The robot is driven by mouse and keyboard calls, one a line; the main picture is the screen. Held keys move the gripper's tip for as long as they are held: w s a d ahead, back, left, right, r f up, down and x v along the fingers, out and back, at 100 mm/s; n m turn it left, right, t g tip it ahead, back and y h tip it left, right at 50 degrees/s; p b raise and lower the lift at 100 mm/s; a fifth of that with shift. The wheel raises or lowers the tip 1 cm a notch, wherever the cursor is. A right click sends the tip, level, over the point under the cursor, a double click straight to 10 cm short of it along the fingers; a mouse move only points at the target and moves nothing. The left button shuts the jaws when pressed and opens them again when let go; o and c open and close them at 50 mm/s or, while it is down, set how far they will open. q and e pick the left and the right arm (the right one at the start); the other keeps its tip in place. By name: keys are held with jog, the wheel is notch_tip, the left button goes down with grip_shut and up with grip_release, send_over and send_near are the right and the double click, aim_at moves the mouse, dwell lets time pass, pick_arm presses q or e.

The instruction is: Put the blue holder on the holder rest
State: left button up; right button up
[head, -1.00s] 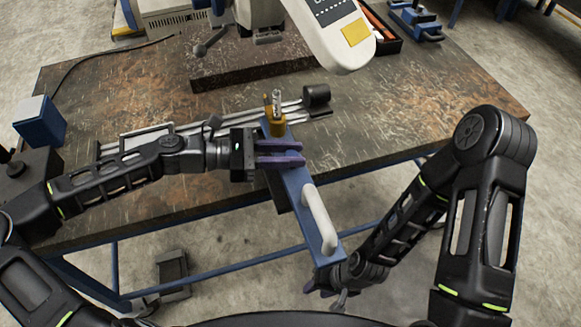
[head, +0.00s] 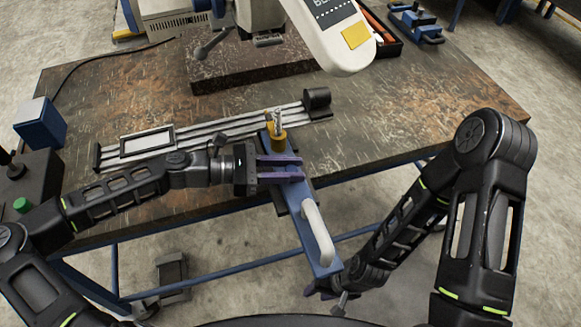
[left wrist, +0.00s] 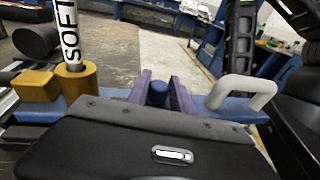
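The blue holder (head: 301,205) is a long blue bar with a white handle (head: 318,232) and a yellow mount (head: 275,137) at its far end. It slants from above the table's front edge towards me. My left gripper (head: 282,168) has its purple fingers across the bar between mount and handle. In the left wrist view the fingers (left wrist: 161,90) stand either side of a blue knob (left wrist: 157,92) on the holder (left wrist: 200,112). My right gripper (head: 325,290) is low by the bar's near end, its fingers mostly hidden. I cannot identify the holder rest with certainty.
A grey rail assembly (head: 150,145) with a black cylinder end lies on the table (head: 420,110), just beyond the holder. A blue box (head: 40,122) is at the left. The table's right side is clear.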

pick_arm(q)
jog(key=o, duration=0.4)
jog(key=shift+o, duration=0.2)
jog(key=v, duration=1.2)
jog(key=shift+f, duration=0.1)
